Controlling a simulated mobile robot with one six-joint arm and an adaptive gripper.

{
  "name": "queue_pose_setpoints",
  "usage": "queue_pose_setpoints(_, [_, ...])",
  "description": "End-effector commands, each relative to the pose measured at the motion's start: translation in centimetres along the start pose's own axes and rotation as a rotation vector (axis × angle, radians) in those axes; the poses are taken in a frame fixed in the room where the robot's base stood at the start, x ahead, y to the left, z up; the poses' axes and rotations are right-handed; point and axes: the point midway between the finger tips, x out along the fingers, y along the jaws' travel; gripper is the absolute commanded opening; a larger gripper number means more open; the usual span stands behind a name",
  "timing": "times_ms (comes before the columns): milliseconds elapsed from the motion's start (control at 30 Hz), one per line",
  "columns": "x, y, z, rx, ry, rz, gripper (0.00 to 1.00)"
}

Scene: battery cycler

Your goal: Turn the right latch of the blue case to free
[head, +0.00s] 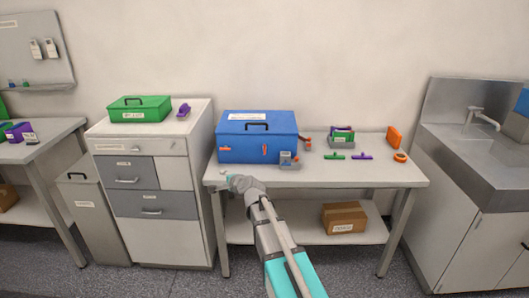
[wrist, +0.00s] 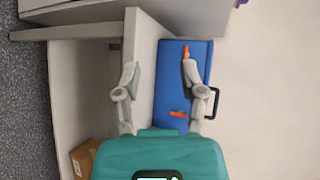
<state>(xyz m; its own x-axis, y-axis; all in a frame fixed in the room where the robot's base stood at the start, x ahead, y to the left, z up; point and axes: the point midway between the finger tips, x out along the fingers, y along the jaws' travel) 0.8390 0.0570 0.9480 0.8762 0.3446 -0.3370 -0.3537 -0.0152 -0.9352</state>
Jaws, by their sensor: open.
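The blue case (head: 240,127) stands shut on the white table, with a black handle on its lid. It also shows, turned sideways, in the wrist view (wrist: 196,92). Its right latch (head: 264,149) is an orange bar standing about upright on the front face; the wrist view shows it too (wrist: 177,114). The left latch (head: 224,148) is orange and lies about level. My gripper (head: 235,182) is open and empty, low in front of the case near the table's front edge. In the wrist view its fingers (wrist: 160,75) are spread, and one overlaps the case; I cannot see contact.
A grey holder with a blue item (head: 289,160) stands before the case's right end. Green (head: 334,156) and purple (head: 362,156) pieces and an orange ring (head: 400,157) lie further right. A cardboard box (head: 344,218) is on the lower shelf. The table's front right is clear.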

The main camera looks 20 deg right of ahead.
Motion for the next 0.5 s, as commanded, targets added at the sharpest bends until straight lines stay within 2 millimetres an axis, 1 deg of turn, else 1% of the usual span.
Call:
queue_pose_setpoints(33, [1.5,-0.5,-1.1,0.086,0.026,-0.059,0.52])
queue_pose_setpoints(167, [3.2,-2.5,-3.9,0.325,0.091,-0.216,0.52])
queue_pose_setpoints(200, [3.7,-3.0,-4.8,0.399,0.110,-0.264,0.52])
queue_pose_setpoints(333, [4.9,-4.2,-8.0,0.645,0.169,-0.418,0.52])
queue_pose_setpoints(500, [6.0,-4.6,-12.6,0.967,0.245,-0.620,0.52])
